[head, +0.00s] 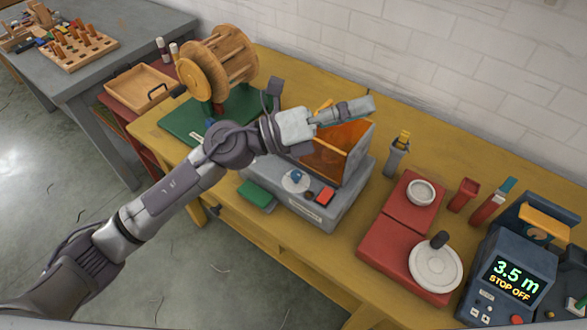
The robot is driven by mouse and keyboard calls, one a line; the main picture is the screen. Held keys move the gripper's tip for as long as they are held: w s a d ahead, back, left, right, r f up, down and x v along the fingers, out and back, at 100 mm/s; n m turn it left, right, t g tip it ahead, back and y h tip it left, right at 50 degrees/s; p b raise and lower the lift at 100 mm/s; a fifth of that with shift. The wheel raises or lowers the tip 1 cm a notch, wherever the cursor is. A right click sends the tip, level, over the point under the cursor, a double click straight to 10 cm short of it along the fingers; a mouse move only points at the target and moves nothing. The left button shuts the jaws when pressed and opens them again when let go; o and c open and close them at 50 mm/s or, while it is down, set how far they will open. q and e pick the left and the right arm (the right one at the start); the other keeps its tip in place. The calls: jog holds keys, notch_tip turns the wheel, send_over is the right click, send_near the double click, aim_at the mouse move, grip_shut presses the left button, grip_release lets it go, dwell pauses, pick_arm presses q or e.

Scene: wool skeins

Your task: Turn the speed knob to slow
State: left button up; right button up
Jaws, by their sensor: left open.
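A blue knob (297,176) sits on a round white dial on the front of a grey machine base (332,213), beside a red button (325,195). It is most likely the speed knob; the dial markings and the label on the base are too small to read. My left arm crosses from the lower left and hides part of the machine. My right gripper is not in view.
A wooden reel (238,60) on a green base stands at the left. A green block (257,195) lies by the machine's left side. To the right are a red stand with a white crank wheel (435,268) and a counter reading "3.5 m STOP OFF" (515,280).

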pick_arm(q)
notch_tip(320, 180, down, 4)
jog(key=m+g+y, duration=0.3)
jog(key=m+g, duration=0.1)
jog(key=m, duration=0.2)
jog(key=m+y, duration=0.5)
jog(key=y, duration=0.8)
send_near(295, 174)
jog(key=shift+t, duration=0.3)
jog(key=p+x, duration=0.1)
jog(key=x, duration=0.3)
jog(key=p+x, duration=0.2)
jog(key=x, duration=0.2)
jog(key=shift+s+d+f, duration=0.15)
jog(key=shift+s+f, duration=0.05)
jog(key=shift+f, duration=0.2)
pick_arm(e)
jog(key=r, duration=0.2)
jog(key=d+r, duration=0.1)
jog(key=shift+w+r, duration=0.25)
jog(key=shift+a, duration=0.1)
pick_arm(q)
grip_shut()
